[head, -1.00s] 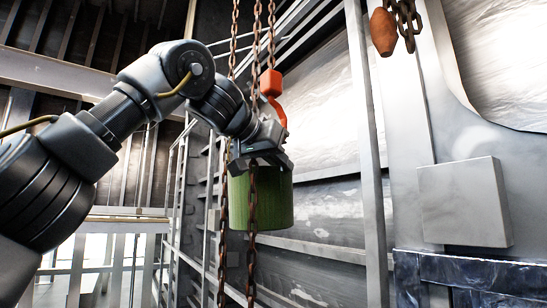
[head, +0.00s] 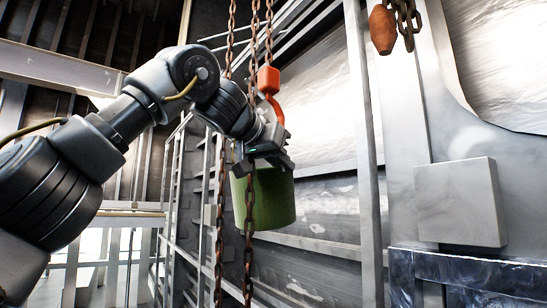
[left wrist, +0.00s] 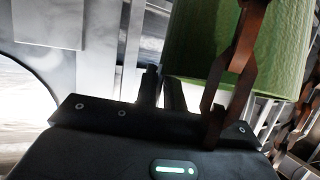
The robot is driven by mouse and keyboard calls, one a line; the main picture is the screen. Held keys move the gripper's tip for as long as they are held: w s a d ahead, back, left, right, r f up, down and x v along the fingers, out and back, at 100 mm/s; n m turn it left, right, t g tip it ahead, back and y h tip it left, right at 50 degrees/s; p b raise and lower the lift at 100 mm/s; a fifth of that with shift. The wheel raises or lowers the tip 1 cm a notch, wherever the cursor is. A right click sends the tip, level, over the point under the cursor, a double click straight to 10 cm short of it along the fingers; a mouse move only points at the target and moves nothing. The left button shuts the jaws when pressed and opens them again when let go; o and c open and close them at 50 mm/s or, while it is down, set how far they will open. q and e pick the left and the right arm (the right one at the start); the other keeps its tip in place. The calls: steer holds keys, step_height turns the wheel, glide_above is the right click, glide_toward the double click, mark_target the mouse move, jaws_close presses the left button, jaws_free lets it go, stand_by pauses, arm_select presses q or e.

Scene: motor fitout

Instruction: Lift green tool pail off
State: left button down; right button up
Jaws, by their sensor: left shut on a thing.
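The green tool pail (head: 268,200) hangs below the orange-red hook (head: 270,92) on the rusty chains, slightly tilted. My left gripper (head: 262,160) is at the pail's top and shut; its handle is hidden behind the gripper and chain. In the left wrist view the pail's green side (left wrist: 215,45) stands just beyond the fingers (left wrist: 160,88), with a rusty chain (left wrist: 240,60) crossing in front. Whether the pail's handle still touches the hook cannot be made out. My right gripper is not in view.
Rusty chains (head: 220,220) hang close beside and in front of the pail. Another chain with a rusty orange weight (head: 383,30) hangs at the upper right. A grey box (head: 461,203) sits on the right wall. A railing stands at the left.

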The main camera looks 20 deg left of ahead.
arm_select(q)
steer(key=shift+w+d+r+p, duration=0.2)
steer(key=shift+w+p, duration=0.2)
steer(key=shift+w, duration=0.25)
steer(key=shift+w+d+r+p, duration=0.15)
steer(key=shift+w+p, duration=0.25)
steer(key=shift+w, duration=0.2)
steer(key=shift+s+a, duration=0.2)
steer(key=shift+s, duration=0.05)
